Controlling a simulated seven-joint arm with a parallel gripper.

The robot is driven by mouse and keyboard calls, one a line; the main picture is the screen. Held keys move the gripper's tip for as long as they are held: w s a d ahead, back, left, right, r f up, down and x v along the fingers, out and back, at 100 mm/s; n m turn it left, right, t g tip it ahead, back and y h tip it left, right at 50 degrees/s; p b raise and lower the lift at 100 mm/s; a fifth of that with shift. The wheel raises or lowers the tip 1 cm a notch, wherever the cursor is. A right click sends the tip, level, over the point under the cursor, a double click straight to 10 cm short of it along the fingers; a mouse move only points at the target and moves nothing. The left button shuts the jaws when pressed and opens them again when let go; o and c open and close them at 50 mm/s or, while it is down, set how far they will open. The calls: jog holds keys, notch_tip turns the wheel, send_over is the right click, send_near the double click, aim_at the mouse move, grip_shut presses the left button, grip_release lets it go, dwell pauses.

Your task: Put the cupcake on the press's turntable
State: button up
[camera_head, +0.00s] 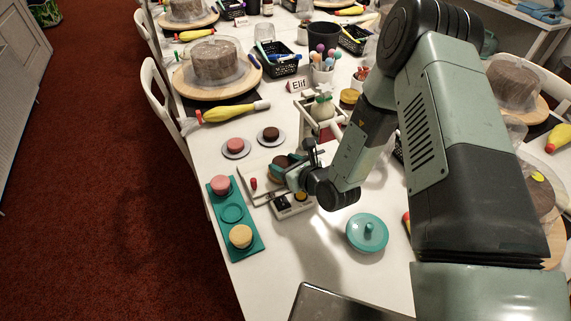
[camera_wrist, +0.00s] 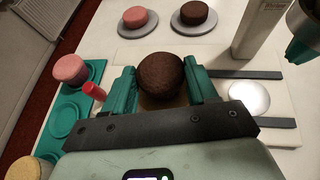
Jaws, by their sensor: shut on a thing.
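A round dark brown cupcake (camera_wrist: 161,78) sits between the teal fingers of my gripper (camera_wrist: 165,88) in the wrist view. In the head view the cupcake (camera_head: 279,166) is partly hidden by my gripper (camera_head: 288,172), which is shut on it. It is over the white base board (camera_head: 262,187) of the press. A white post (camera_wrist: 258,28) rises from the board in the wrist view. A shiny silver disc (camera_wrist: 248,97) lies between dark rails to the right of the cupcake. I cannot tell whether the cupcake touches what is beneath it.
A teal tray (camera_head: 250,254) holds a pink cake (camera_head: 221,184) and a yellow cake (camera_head: 240,236), with an empty middle recess. Two small plates with cakes (camera_head: 235,145) (camera_head: 270,134) stand behind. A switch box (camera_head: 284,208) and a teal lidded dish (camera_head: 367,234) are in front. A red knob (camera_wrist: 93,90) stands left.

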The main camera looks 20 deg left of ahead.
jog(key=shift+f, duration=0.2)
jog(key=o, duration=1.1)
jog(key=shift+c, duration=0.2)
jog(key=shift+r, duration=0.2)
jog(key=v, duration=1.2)
